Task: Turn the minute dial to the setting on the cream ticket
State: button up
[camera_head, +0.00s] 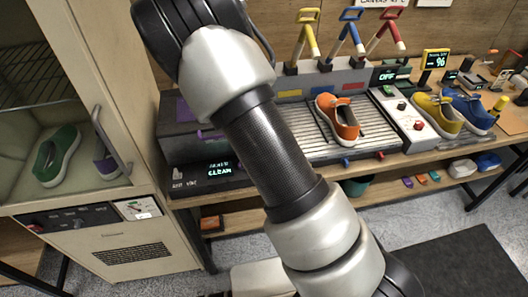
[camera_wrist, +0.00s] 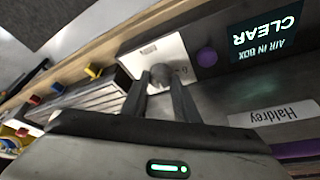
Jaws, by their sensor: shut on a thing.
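A grey round knob (camera_wrist: 160,72), which looks like the minute dial, sits on a pale panel (camera_wrist: 146,55) in the wrist view. My gripper (camera_wrist: 158,86) is shut on it, with one finger on either side. The marks around the dial are too small to read and partly covered by the fingers. In the head view my arm hides the gripper and the dial. A small pale card (camera_head: 143,209), possibly the cream ticket, is on the front of the cabinet at left; I cannot read it.
A lit display (camera_wrist: 266,37) reading "AIR IN BOX CLEAR" is beside the pale panel. An orange sneaker (camera_head: 345,121) rests on a slatted rack (camera_head: 305,139). Yellow and blue sneakers stand at right. A green shoe (camera_head: 57,156) is inside the cabinet.

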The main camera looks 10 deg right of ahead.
dwell(0.4)
jog(key=o, duration=1.1)
jog(key=shift+c, duration=0.2)
jog(key=p+v, duration=0.3)
jog(key=v, duration=1.4)
jog(key=shift+r, duration=0.2)
jog(key=shift+s, duration=0.15)
